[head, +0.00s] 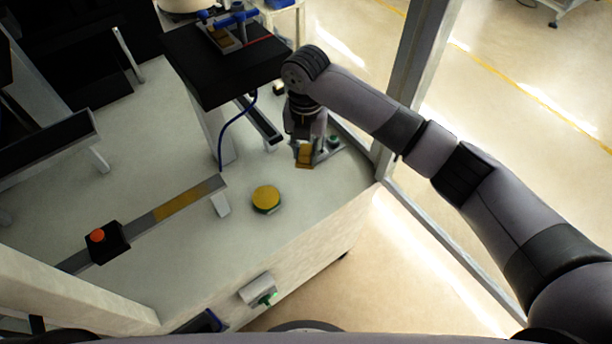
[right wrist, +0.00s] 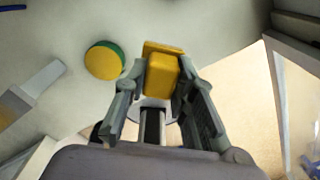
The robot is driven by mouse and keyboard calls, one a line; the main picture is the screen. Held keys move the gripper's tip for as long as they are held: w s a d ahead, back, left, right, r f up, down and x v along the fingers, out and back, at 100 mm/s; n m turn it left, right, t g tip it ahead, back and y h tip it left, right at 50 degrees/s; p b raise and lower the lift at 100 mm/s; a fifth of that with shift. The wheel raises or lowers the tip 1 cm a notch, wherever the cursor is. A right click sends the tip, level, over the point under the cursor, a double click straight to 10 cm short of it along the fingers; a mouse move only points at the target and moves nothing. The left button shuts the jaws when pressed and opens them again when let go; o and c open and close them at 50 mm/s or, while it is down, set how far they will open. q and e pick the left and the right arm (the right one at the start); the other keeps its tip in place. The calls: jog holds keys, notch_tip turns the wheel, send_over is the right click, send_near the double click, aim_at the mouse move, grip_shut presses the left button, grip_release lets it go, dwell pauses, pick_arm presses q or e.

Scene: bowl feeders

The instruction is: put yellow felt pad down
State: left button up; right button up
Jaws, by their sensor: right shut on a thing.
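The yellow felt pad (right wrist: 163,75) is a blocky yellow piece between the fingers of my right gripper (right wrist: 160,95) in the right wrist view, with a flat yellow part behind it. In the head view the pad (head: 304,154) shows orange-yellow at the tips of my right gripper (head: 308,148), which points down over the right part of the white worktop (head: 310,205). The gripper is shut on the pad. I cannot tell whether the pad touches the worktop. My left gripper is not in view.
A round yellow-topped disc with a green side (head: 266,199) lies left of the pad; it also shows in the right wrist view (right wrist: 104,60). A black raised platform (head: 225,75) stands behind. A rail (head: 175,208) and a red button box (head: 105,243) are left. A frame post (head: 412,80) is right.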

notch_tip(320, 180, down, 11)
dwell(0.4)
jog(key=shift+f, duration=0.15)
jog(key=o, duration=1)
jog(key=shift+o, duration=0.2)
notch_tip(320, 180, up, 12)
jog(key=shift+r, duration=0.2)
